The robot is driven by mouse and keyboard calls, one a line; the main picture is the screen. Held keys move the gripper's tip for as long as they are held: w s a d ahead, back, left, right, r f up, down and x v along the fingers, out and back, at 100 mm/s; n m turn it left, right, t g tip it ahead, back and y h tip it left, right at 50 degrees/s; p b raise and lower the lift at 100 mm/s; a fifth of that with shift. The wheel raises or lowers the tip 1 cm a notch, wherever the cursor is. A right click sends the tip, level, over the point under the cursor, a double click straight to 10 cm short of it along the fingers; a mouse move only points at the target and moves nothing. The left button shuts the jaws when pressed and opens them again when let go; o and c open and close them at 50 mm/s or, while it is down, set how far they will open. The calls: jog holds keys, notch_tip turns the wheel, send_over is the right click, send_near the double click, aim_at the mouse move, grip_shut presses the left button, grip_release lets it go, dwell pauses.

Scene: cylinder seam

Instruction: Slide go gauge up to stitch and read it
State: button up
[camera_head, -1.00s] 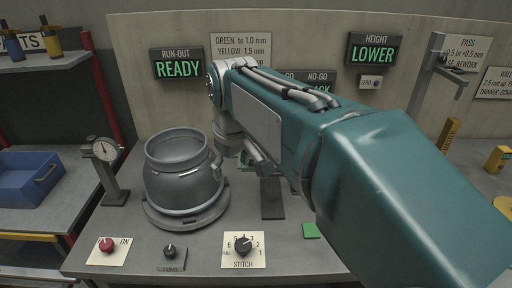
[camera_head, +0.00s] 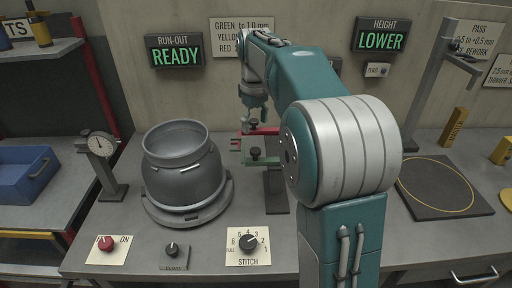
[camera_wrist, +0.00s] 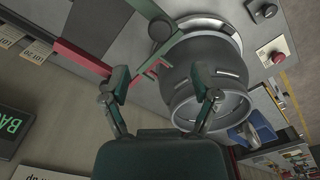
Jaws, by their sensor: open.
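The green gauge bar (camera_head: 262,161) lies on a dark stand (camera_head: 276,192) right of the grey cylinder (camera_head: 184,165), with a dark knob on it. The red gauge bar (camera_head: 262,131) is just behind it. In the wrist view, the green bar (camera_wrist: 143,8) runs from the top edge to a round knob, and the red bar (camera_wrist: 80,58) reaches toward my left finger. My gripper (camera_wrist: 163,82) is open, its fingers apart, with the cylinder (camera_wrist: 205,75) beyond. A small red and green forked end shows between the fingers. Contact with either gauge cannot be told.
A dial indicator (camera_head: 101,146) stands left of the cylinder. The stitch dial (camera_head: 248,242) and red switch (camera_head: 106,243) are at the front. Screens read READY (camera_head: 177,57) and LOWER (camera_head: 381,40). A dark plate with a yellow ring (camera_head: 437,187) lies at right.

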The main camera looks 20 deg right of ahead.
aim_at(255, 149)
notch_tip(255, 149, down, 8)
jog(key=shift+f, duration=0.15)
jog(key=shift+c, duration=0.3)
grip_shut()
